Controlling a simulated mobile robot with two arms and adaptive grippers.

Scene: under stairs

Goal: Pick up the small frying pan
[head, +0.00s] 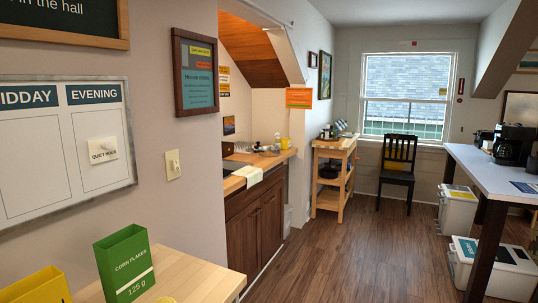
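I cannot make out a small frying pan for certain in the head view. A dark, rounded piece of cookware (329,170) sits on a shelf of the wooden cart (330,205) in the far middle of the room. It is too small to tell whether it is a pan or a pot. Small dark items stand on the cart's top, also too small to name. Neither of my grippers is in view.
A wooden table (205,268) with a green corn flakes box (125,266) is near on the left. A counter (262,165) over dark cabinets follows the left wall. A white table (495,174) with a coffee maker (512,145) and bins (490,268) line the right. The middle floor is clear up to a black chair (398,165).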

